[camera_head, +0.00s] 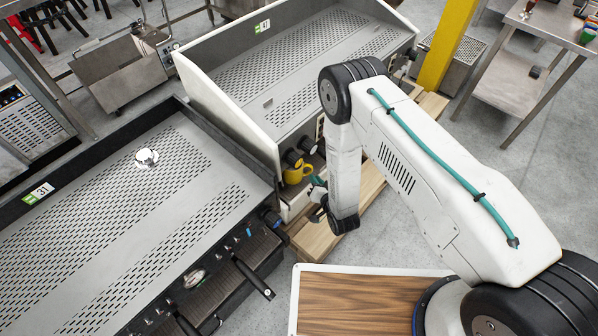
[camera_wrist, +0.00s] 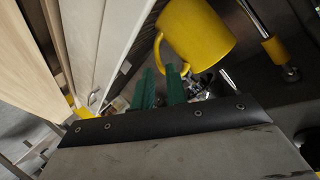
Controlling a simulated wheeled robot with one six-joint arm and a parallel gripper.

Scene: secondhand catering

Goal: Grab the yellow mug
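The yellow mug (camera_head: 297,174) sits low at the front of the white-sided coffee machine, below its dark group heads, in the head view. In the wrist view the mug (camera_wrist: 196,36) appears tilted at the top, with its handle toward the left. My gripper (camera_head: 317,190) is just right of the mug. In the wrist view my gripper (camera_wrist: 161,78) shows two green fingers with a gap between them. It looks open and empty. The fingertips are close to the mug's lower left side; whether they touch it I cannot tell.
Dark group heads and handles crowd the space around the mug. A second machine (camera_head: 130,200) with a perforated top and a black portafilter handle (camera_head: 254,279) stands at left. A wooden pallet (camera_head: 316,238) lies below. A yellow post (camera_head: 446,45) and steel table (camera_head: 545,22) stand farther back.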

